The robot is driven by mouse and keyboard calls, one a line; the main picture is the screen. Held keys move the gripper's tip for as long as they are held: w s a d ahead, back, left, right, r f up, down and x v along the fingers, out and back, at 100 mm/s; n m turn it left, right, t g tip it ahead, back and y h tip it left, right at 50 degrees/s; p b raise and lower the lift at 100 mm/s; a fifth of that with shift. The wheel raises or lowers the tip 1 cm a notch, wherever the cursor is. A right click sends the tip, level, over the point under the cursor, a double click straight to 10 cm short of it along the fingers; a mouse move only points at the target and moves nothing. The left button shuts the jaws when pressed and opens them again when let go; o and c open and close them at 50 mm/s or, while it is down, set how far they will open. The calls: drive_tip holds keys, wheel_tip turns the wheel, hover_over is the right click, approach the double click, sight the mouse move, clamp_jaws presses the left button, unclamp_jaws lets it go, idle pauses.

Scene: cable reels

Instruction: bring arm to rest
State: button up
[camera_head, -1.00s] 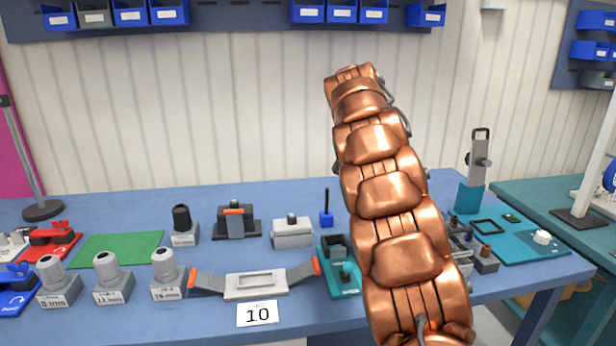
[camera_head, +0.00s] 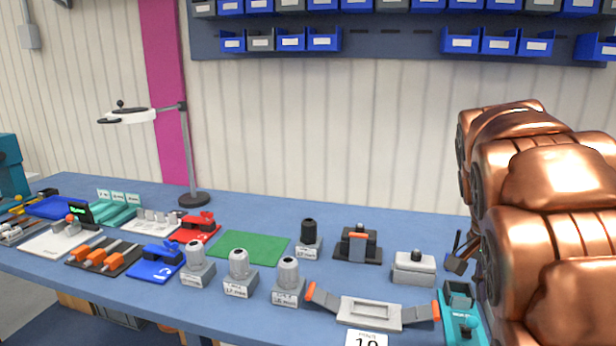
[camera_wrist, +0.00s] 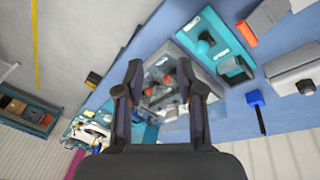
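My copper-coloured arm (camera_head: 550,220) rises at the right edge of the head view, bent above the workbench. Beyond the fingers is a grey bin (camera_wrist: 155,101) with small orange and grey parts, apart from the fingertips as far as I can tell. The blue workbench (camera_head: 240,312) lies below.
A teal fixture (camera_head: 460,315) and a grey strap holder (camera_head: 369,312) are close to my arm. Grey cylinders (camera_head: 239,265) stand along the front edge. A green mat (camera_head: 250,247) is bare. A lamp (camera_head: 188,150) stands at the back; blue bins (camera_head: 324,40) hang on the wall.

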drive_tip(key=s+a+f+n+y, duration=0.1)
drive_tip(key=s+a+f+n, duration=0.4)
drive_tip(key=s+a, duration=0.4)
drive_tip(key=s+a+f+n+y+p, duration=0.1)
drive_tip(key=s+a+f+n, duration=0.5)
drive_tip(key=s, duration=0.6)
drive_tip(key=a+n, duration=0.2)
drive_tip(key=a, duration=0.1)
drive_tip(key=shift+s+a+f+g+y+p, duration=0.15)
drive_tip(key=shift+s+a+g+y+p, duration=0.05)
drive_tip(key=shift+s+g+y+p, duration=0.15)
